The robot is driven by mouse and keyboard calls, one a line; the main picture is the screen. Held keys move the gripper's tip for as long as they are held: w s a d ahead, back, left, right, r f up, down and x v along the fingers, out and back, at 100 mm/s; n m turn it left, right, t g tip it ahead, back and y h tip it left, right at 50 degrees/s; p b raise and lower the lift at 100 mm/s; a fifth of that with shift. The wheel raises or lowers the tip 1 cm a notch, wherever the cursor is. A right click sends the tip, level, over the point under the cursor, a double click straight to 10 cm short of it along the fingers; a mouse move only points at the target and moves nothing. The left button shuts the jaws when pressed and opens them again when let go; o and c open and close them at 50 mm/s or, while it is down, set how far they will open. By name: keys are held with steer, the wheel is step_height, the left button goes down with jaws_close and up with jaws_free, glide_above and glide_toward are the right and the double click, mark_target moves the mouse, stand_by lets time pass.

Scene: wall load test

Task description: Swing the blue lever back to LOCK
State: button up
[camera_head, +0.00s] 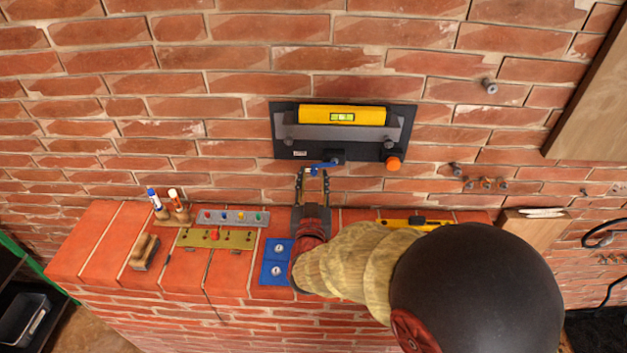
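The blue lever (323,165) is at the lower edge of a dark wall plate (282,125). It points left and slightly down from a dark pivot (337,156). A small pale label (300,153) is on the plate to the upper left of the lever; its text is too small to read. My gripper (313,173) is just below the lever, pointing at the wall, with its two fingers apart. The lever's end lies near or between the fingertips; I cannot tell whether they touch it.
A yellow level (318,113) rests on a grey bracket (345,133) on the plate. An orange knob (393,163) is at its lower right. On the brick ledge (190,270) are a blue plate (270,270), a grey strip with coloured buttons (222,217), markers (155,200) and a brush (144,252).

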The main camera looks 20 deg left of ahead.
steer(key=shift+c, duration=1)
jaws_close()
